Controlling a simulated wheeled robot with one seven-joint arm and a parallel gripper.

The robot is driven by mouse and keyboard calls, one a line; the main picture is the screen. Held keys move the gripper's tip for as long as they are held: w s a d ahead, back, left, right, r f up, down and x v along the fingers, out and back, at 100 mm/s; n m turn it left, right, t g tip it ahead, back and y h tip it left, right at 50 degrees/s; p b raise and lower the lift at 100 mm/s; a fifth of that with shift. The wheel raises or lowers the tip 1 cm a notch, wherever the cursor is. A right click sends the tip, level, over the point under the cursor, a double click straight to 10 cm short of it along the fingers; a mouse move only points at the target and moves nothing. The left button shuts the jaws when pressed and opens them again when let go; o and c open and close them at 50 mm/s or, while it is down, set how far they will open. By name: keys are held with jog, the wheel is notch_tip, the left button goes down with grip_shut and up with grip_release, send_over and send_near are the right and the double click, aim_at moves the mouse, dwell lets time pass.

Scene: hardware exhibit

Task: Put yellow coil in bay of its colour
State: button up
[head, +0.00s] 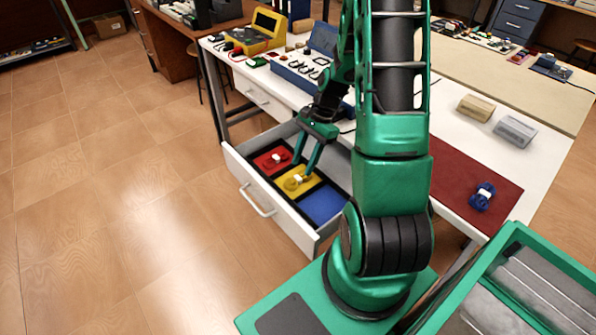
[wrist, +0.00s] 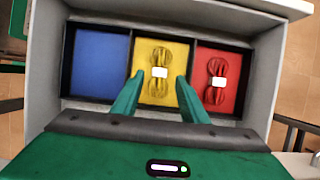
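The yellow coil (head: 293,183) with a white band lies in the yellow middle bay (head: 315,181) of the open drawer. It also shows in the wrist view (wrist: 161,55), flat on the yellow floor of that bay. My gripper (head: 304,164) points down over the drawer. In the wrist view my gripper (wrist: 160,78) is open, its two green fingers apart on either side of the coil's near part. I see a gap between each finger and the coil. How high the fingertips are above the bay floor is hard to tell.
A red coil (wrist: 217,92) lies in the red bay (wrist: 234,65); the blue bay (wrist: 100,62) is empty. A blue coil (head: 482,197) lies on a dark red mat (head: 450,170) on the worktop. The drawer's grey walls (head: 239,170) surround the bays.

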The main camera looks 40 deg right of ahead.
jog(key=v, duration=0.7)
jog(key=s+a+r+n+h, duration=0.3)
jog(key=s+r+n, duration=0.3)
jog(key=s+r, duration=0.45)
jog(key=s+a+r+n+h, duration=0.1)
jog(key=s+r+n, duration=0.4)
jog(key=s, duration=0.5)
jog(key=shift+s+a, duration=0.25)
jog(key=shift+a, duration=0.4)
